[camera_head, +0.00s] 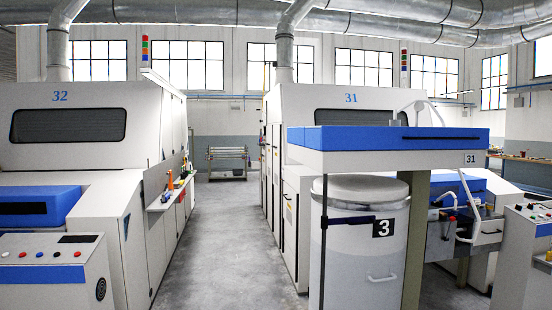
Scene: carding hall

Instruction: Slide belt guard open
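No part I can surely name as the belt guard stands out. The white card machine numbered 31 (302,110) stands right of the aisle, with tall side panels (275,165) bearing dark upright strips, seen at a steep angle. The white card machine numbered 32 (80,95) stands on the left, with closed-looking side panels (140,245). Whether any panel is a sliding guard is too small to tell. Neither of my grippers is in view.
A white can marked 3 (345,260) stands under the blue-edged coiler top (390,139) at the right front. Control desks stand at left (50,255) and right (530,225). The grey aisle floor (230,230) is clear up to a rack (228,160).

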